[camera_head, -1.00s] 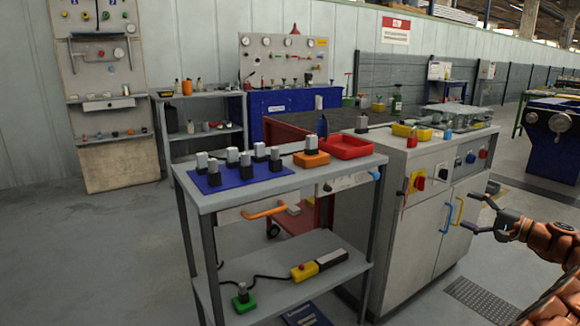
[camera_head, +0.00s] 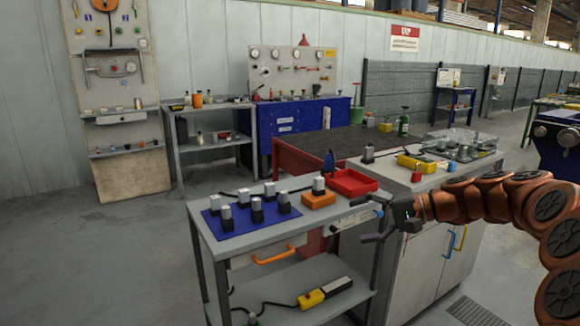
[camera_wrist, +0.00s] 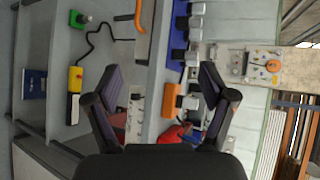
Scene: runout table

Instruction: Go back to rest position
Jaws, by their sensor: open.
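My gripper (camera_head: 368,219) is open and empty. In the head view it hangs in front of the right end of the grey cart, apart from it, with my arm reaching in from the right. In the wrist view the two dark fingers (camera_wrist: 160,92) stand wide apart with nothing between them. The cart (camera_head: 262,236) carries a blue mat (camera_head: 240,229) with several silver-and-black pieces, an orange block (camera_head: 318,200) with a similar piece on it, and a red tray (camera_head: 352,183).
A grey cabinet (camera_head: 410,275) with a yellow tray (camera_head: 415,162) and a clear-covered box stands right of the cart. On the cart's lower shelf lies a yellow control box (camera_head: 311,298) with a black cable. Open floor (camera_head: 120,265) lies to the left.

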